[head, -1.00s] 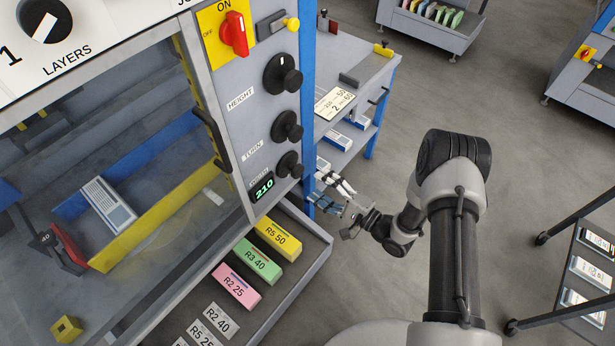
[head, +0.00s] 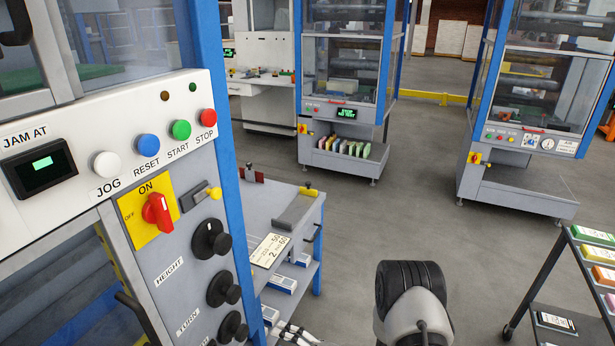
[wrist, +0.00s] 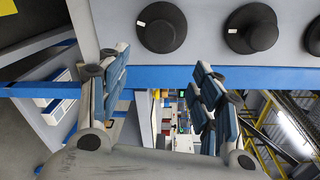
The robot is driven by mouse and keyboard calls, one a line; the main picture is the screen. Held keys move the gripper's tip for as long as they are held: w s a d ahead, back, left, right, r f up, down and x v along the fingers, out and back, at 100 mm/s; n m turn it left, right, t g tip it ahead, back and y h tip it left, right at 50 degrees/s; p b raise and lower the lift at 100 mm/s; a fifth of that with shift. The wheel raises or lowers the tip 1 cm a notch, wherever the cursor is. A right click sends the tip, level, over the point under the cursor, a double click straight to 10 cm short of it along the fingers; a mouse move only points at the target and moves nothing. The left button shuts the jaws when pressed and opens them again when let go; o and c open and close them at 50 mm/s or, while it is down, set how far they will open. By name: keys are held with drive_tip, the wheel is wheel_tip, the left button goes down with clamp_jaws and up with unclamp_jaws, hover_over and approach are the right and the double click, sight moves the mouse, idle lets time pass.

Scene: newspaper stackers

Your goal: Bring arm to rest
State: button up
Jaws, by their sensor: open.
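My gripper (wrist: 163,85) shows in the wrist view with its two blue-padded fingers wide apart and nothing between them. Past the fingers, a blue post crosses the wrist view, with a grey panel and black knobs above it. In the head view my arm (head: 412,300) rises at the bottom centre, with its dark rounded joint uppermost. The rest of the arm is mostly cut off by the lower edge there.
The machine's control panel (head: 170,240), with its red switch (head: 157,211) and black knobs, stands close on the left. A grey side table (head: 262,215) stands beside it. A dark cart (head: 545,300) is at the right. Grey floor lies open beyond my arm.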

drive_tip(key=w+d+r+n+t+h, duration=0.35)
drive_tip(key=w+d+r+h, duration=0.5)
drive_tip(key=w+r, duration=0.4)
drive_tip(key=s+d+r+n+h, duration=0.1)
drive_tip(key=s+d+r+h, duration=0.15)
drive_tip(key=d+r, duration=0.3)
drive_tip(key=s+d+r+n+h, duration=0.1)
drive_tip(key=s+d+r+h, duration=0.15)
drive_tip(key=d+r, duration=0.35)
drive_tip(key=s+d+r+g+h, duration=0.1)
drive_tip(key=s+d+r+h, duration=0.1)
drive_tip(key=s+r, duration=0.35)
drive_tip(key=s+d+r+g+h, duration=0.2)
drive_tip(key=s+r, duration=0.1)
drive_tip(key=s, duration=0.6)
drive_tip(key=s+a+n+g+y, duration=0.1)
drive_tip(key=s+a+n+g, duration=0.1)
drive_tip(key=s, duration=1.6)
drive_tip(key=shift+a+f+g+y, duration=0.15)
drive_tip(key=shift+a+g+y, duration=0.2)
drive_tip(key=shift+g, duration=0.1)
